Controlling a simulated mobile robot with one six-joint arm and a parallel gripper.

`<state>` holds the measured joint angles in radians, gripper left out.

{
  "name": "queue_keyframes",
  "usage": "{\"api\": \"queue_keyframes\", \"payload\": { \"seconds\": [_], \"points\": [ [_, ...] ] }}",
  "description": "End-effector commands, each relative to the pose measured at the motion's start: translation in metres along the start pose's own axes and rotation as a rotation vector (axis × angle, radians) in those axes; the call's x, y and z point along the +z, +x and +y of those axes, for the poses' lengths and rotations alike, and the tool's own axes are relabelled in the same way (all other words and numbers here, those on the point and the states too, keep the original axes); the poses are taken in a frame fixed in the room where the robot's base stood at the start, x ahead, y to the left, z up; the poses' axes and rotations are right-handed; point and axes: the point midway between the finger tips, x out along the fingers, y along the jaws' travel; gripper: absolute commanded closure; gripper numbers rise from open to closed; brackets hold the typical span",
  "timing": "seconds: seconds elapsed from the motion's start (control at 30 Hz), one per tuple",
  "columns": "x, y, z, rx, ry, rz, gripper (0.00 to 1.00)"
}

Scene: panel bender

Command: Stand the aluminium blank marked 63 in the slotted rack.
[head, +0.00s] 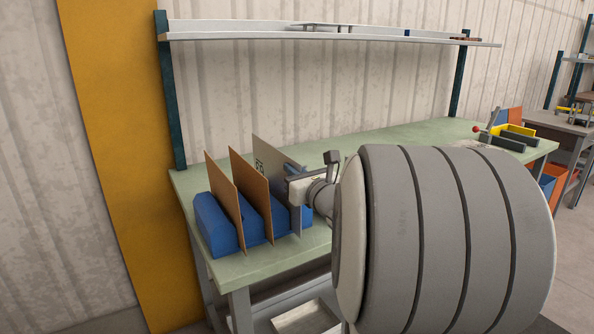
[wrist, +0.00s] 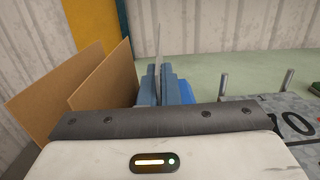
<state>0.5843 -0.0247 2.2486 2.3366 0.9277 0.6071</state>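The aluminium blank (head: 268,158), a thin grey plate with a dark mark that looks like 63, stands upright in the blue slotted rack (head: 213,226), right of two brown panels. Its lower edge is mostly hidden, so I cannot tell if it is fully seated. My gripper (head: 297,190) is at the blank's near edge. In the wrist view the blank (wrist: 157,45) shows edge-on between my gripper's blue-grey fingers (wrist: 159,86), which look closed on it. A bit of the rack (wrist: 187,92) shows beside them.
Two brown panels (head: 222,195) (head: 250,187) stand in the rack. In the wrist view, a speckled grey plate marked 10 (wrist: 290,122) lies right, beside upright pins (wrist: 222,86). A shelf (head: 320,36) overhangs the green bench (head: 270,259). My arm hides the bench's middle.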

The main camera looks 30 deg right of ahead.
Motion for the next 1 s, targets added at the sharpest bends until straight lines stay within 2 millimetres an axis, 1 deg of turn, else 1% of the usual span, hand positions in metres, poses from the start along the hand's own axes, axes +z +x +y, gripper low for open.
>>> {"api": "queue_keyframes", "payload": {
  "seconds": [0.03, 0.1, 0.33, 0.57, 0.67, 0.77, 1.0],
  "points": [
    [0.0, 0.0, 0.0, 0.001, -0.001, -0.002, 1.0],
    [0.001, 0.0, 0.0, 0.001, -0.001, -0.002, 0.92],
    [0.0, 0.0, 0.0, 0.001, 0.0, -0.001, 0.73],
    [-0.001, 0.0, 0.0, 0.0, 0.001, 0.002, 0.72],
    [-0.001, -0.006, 0.0, -0.001, -0.001, 0.001, 0.72],
    [0.0, -0.02, -0.001, -0.003, -0.001, 0.0, 0.72],
    [0.0, -0.061, -0.001, -0.004, -0.001, -0.001, 0.72]
  ]
}}
